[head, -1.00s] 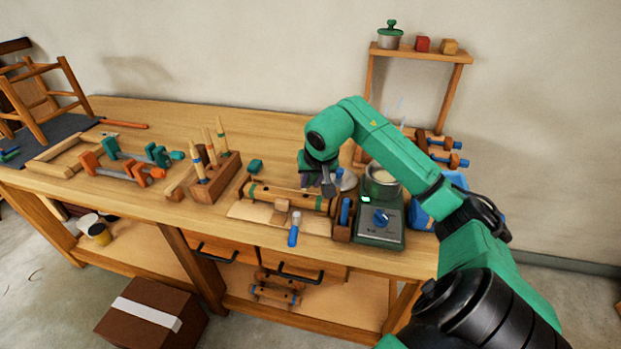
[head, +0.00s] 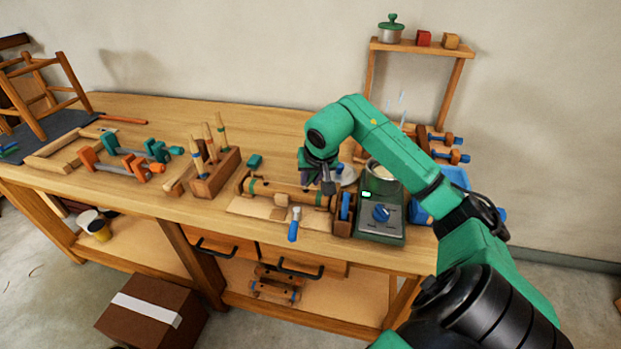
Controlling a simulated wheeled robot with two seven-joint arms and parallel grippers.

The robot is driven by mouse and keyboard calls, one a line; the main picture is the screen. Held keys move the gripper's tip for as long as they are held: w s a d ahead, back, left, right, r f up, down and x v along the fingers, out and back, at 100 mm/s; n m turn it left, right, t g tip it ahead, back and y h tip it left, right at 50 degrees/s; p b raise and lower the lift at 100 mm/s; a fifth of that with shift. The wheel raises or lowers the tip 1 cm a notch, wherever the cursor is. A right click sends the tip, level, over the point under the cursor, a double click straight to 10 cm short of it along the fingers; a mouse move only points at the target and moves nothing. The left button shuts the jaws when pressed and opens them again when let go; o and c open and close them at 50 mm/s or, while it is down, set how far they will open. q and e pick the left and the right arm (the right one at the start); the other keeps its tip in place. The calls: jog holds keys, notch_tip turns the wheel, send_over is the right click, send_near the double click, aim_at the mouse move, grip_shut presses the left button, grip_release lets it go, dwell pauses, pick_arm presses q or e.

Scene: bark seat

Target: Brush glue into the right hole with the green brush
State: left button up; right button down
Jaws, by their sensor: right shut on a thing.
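A wooden rail (head: 288,194) lies across a holder on the bench, with dark holes along its top. My right gripper (head: 319,188) is over the right part of the rail, fingers pointing down, and hides the right hole. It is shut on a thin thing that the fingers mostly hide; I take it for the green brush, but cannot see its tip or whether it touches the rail. A wooden block (head: 217,180) to the left holds several upright brushes with coloured bands; I make out no green one there. My left gripper is out of view.
A green glue pot heater with a blue dial (head: 381,213) stands just right of the gripper, under my forearm. A blue-handled tool (head: 294,224) lies in front of the rail. Orange and green clamps (head: 125,162) lie left. A small shelf (head: 420,48) stands behind.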

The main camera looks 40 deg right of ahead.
jog(key=shift+f+b, duration=0.7)
jog(key=shift+f, duration=0.05)
dwell(1.3)
notch_tip(320, 180, up, 7)
jog(key=p, duration=0.6)
jog(key=shift+r, duration=0.1)
dwell(0.3)
